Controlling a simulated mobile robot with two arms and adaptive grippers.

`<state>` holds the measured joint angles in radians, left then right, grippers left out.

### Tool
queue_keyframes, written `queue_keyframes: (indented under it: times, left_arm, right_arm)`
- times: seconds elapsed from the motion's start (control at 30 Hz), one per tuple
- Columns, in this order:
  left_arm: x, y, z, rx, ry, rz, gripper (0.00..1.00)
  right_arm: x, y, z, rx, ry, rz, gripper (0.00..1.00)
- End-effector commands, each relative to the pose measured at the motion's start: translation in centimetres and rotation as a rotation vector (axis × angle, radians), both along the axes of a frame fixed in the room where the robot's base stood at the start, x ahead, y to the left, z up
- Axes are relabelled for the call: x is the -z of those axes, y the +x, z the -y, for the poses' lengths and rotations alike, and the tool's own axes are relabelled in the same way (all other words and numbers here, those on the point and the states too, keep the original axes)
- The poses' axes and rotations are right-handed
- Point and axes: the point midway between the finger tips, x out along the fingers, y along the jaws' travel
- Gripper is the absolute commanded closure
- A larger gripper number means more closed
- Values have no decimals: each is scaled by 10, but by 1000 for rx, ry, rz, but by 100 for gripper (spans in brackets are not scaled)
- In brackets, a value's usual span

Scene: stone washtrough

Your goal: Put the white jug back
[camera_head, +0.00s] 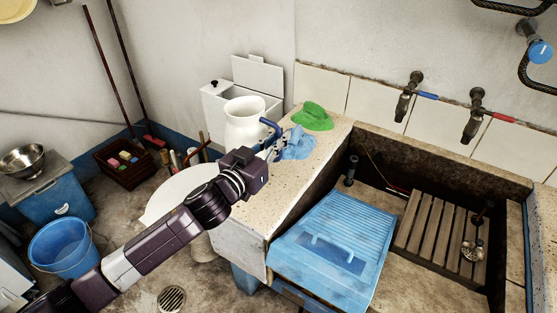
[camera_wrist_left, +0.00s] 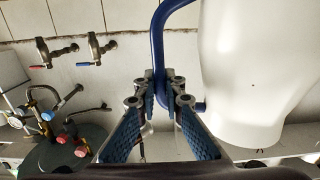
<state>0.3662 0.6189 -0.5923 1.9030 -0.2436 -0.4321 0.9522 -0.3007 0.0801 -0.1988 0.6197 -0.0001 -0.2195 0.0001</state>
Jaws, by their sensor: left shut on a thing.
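The white jug (camera_head: 245,125) has a blue handle (camera_head: 270,127) on its right side and looks upright, by the back left end of the stone counter. My left gripper (camera_head: 275,150) is shut on this handle. In the left wrist view, the fingers of my left gripper (camera_wrist_left: 163,95) close around the lower part of the blue handle (camera_wrist_left: 157,50), and the white jug (camera_wrist_left: 255,70) fills the right side. I cannot tell whether its base touches anything, as my arm and gripper hide part of the area below. My right gripper is not in view.
A green cloth (camera_head: 312,117) and a blue cloth (camera_head: 297,143) lie on the stone counter (camera_head: 262,205). A blue washboard (camera_head: 335,245) lies over the trough, beside a wooden slatted rack (camera_head: 440,232). A white bin (camera_head: 215,103) stands behind the jug. Two taps (camera_head: 407,95) are on the wall.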

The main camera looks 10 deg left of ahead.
Motion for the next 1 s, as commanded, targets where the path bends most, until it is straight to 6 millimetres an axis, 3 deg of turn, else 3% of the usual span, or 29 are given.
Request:
queue_keyframes:
  times: [0.33,0.6,1.0]
  left_arm:
    - [28,0,1,2,2,12,100]
    - [63,0,0,2,3,11,100]
    - [67,0,0,2,2,11,100]
  right_arm:
    - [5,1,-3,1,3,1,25]
    - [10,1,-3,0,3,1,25]
    - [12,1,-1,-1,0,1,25]
